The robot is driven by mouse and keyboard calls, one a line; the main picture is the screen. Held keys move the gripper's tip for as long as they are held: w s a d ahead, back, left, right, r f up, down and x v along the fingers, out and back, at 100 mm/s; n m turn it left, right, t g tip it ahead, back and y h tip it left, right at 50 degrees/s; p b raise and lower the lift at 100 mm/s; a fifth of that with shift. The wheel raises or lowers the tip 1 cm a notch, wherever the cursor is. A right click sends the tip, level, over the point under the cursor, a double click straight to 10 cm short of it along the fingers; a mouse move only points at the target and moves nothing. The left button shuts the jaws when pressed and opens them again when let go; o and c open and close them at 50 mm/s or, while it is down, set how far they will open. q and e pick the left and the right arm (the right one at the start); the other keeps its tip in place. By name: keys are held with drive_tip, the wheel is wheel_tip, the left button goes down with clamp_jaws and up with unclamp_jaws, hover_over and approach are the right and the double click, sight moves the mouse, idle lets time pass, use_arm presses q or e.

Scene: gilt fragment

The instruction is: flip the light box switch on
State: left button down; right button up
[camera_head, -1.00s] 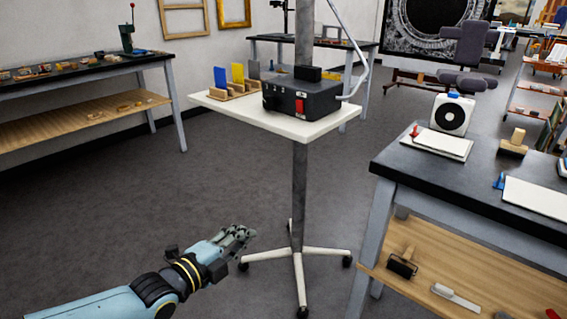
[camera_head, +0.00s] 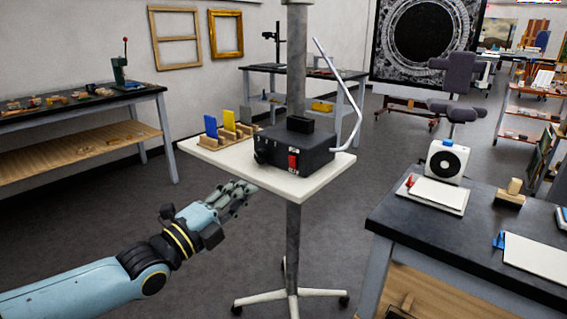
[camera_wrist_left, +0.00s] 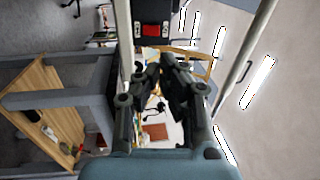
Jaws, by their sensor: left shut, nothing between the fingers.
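The light box (camera_head: 292,150) is a black box on a small white stand top (camera_head: 312,185) in the middle of the head view. A red rocker switch (camera_head: 293,162) sits on its front face, and a black knob shows at the face's left end. In the left wrist view the red switch (camera_wrist_left: 151,30) appears at the top, beyond the fingers. My left gripper (camera_head: 243,190) is shut and empty, just in front of the stand's left front edge, apart from the box. It also shows in the left wrist view (camera_wrist_left: 165,72). My right gripper is not in view.
A wooden rack with blue, grey and yellow plates (camera_head: 228,130) stands left of the box. A pale bent tube (camera_head: 350,115) rises at its right. A dark workbench (camera_head: 470,245) stands at right, another bench (camera_head: 80,108) at left.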

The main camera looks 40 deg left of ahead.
sight(291, 157)
use_arm(q)
drive_tip(key=w, duration=0.4)
drive_tip(key=w+r+b, duration=0.1)
drive_tip(key=w, duration=0.3)
drive_tip(key=w+d+r+b, duration=0.1)
drive_tip(key=w, duration=0.3)
drive_tip(key=shift+w, duration=0.4)
drive_tip(key=shift+w+r, duration=0.25)
drive_tip(key=shift+w, duration=0.05)
drive_tip(key=shift+f, duration=0.1)
